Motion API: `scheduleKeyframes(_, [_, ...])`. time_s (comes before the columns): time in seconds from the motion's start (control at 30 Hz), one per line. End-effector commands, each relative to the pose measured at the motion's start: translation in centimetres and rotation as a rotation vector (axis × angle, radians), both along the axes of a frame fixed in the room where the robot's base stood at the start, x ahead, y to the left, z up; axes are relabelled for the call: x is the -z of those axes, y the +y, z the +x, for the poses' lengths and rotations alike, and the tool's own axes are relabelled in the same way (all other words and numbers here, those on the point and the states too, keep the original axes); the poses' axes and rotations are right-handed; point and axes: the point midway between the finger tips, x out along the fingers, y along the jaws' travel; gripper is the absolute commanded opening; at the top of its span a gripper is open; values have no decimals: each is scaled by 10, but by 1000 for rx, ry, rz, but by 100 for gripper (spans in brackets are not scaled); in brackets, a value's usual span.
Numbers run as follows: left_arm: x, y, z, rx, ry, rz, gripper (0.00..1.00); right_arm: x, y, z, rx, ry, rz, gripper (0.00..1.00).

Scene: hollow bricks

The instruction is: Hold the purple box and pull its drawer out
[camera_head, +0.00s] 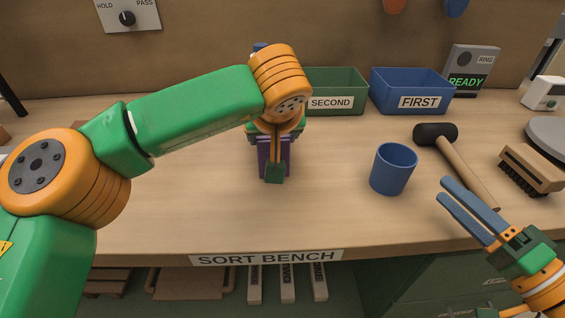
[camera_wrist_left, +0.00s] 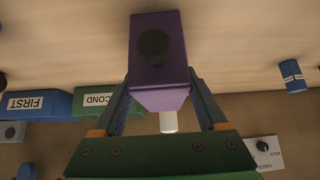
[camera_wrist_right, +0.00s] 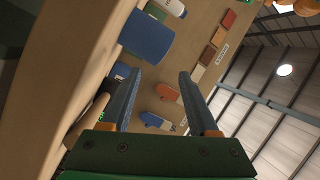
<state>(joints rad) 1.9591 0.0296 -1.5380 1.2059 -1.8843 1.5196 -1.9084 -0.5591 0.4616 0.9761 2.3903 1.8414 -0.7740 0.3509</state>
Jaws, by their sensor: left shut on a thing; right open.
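The purple box (camera_head: 262,150) is on the bench behind my left arm, which hides most of it in the head view. In the left wrist view the box (camera_wrist_left: 172,82) shows clearly, with a dark round knob (camera_wrist_left: 153,44) on one face. I see no gap of an opened drawer. My left gripper (camera_head: 275,128) is shut on the box, one finger against each side. My right gripper (camera_head: 444,189) is open and empty over the front right of the bench, well apart from the box. Its spread fingers also show in the right wrist view (camera_wrist_right: 160,75).
A blue cup (camera_head: 393,170) stands between the box and my right gripper. A mallet (camera_head: 468,168) and a brush (camera_head: 532,168) lie to the right. A green SECOND bin (camera_head: 348,78) and a blue FIRST bin (camera_head: 411,86) stand behind. The bench's front middle is clear.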

Motion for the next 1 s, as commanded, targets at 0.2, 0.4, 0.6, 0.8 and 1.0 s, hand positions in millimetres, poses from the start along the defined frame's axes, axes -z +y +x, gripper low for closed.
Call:
scheduleKeyframes(0.2, [-1, 0, 0, 0, -1, 0, 30, -6, 126, 17, -373, 209, 292, 61])
scheduleKeyframes(0.4, [0, 0, 0, -1, -1, -1, 30, -3, 167, 13, -477, 328, 367, 61])
scheduleKeyframes(0.6, [0, 0, 0, -1, -1, -1, 30, -5, 194, 35, -483, 330, 377, 61])
scheduleKeyframes(0.8, [-1, 0, 0, 0, -1, 0, 30, -4, 234, 70, -481, 334, 378, 61])
scheduleKeyframes(1.0, [0, 0, 0, -1, -1, -1, 30, -3, 254, 89, -479, 335, 376, 61])
